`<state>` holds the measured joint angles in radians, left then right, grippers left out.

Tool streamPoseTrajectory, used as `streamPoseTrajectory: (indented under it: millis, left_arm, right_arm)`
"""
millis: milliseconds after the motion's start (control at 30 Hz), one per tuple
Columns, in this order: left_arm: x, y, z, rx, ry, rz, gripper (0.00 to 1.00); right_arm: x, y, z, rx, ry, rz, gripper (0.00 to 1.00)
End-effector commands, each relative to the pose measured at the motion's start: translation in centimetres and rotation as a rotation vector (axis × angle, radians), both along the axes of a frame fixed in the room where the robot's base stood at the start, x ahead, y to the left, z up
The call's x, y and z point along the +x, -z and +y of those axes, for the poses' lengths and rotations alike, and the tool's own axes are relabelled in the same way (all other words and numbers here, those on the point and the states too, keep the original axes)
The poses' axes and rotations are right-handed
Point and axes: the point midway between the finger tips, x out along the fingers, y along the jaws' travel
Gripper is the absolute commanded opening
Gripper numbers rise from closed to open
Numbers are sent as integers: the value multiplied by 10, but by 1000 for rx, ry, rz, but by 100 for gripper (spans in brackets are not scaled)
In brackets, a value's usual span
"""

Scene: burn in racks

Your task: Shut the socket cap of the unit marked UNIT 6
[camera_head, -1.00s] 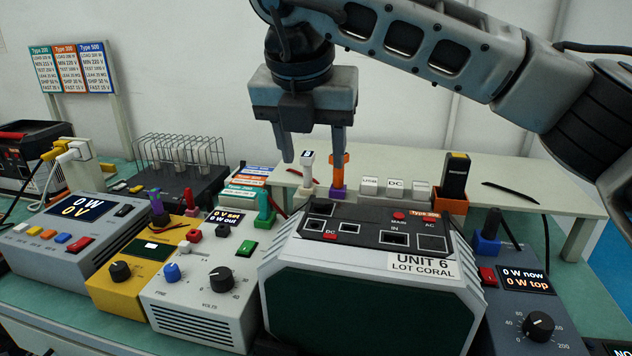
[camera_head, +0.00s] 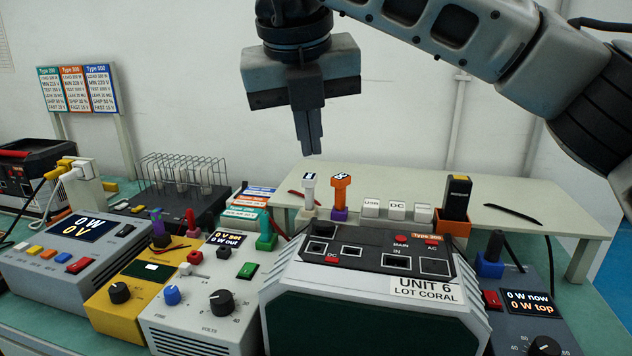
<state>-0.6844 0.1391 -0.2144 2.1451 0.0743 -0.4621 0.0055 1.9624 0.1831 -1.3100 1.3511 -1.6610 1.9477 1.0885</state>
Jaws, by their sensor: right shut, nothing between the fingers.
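The unit marked UNIT 6 (camera_head: 372,318) stands at the front centre, with its label (camera_head: 424,289) on the upper front edge. Its dark top panel (camera_head: 375,250) carries several sockets marked DC, IN and AC, and red MAIN and AC buttons. I cannot tell which part is the socket cap or how it stands. My right gripper (camera_head: 309,146) is shut and empty, pointing down above and behind the unit, apart from everything. My left gripper is not in view.
A white post (camera_head: 309,190) and an orange post (camera_head: 340,192) stand behind the unit, below my right gripper. White blocks (camera_head: 396,210) and a black device in an orange holder (camera_head: 455,208) stand beside them. Instruments flank the unit: a white supply (camera_head: 205,300) and a dark meter (camera_head: 525,310).

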Motion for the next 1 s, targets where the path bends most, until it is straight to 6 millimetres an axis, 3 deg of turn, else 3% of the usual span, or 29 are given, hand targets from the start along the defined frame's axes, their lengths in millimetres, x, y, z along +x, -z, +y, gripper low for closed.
streamPoseTrajectory:
  millis: [500,700,833,1000]
  left_arm:
    - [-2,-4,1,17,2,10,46]
    - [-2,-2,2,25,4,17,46]
    - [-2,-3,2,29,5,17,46]
    - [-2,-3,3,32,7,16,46]
  right_arm:
    - [10,0,-3,-709,-1597,186,0]
    - [14,2,-4,-970,-2144,286,0]
    - [15,2,-5,-1081,-2371,333,0]
    - [17,5,-5,-1140,-2494,363,0]
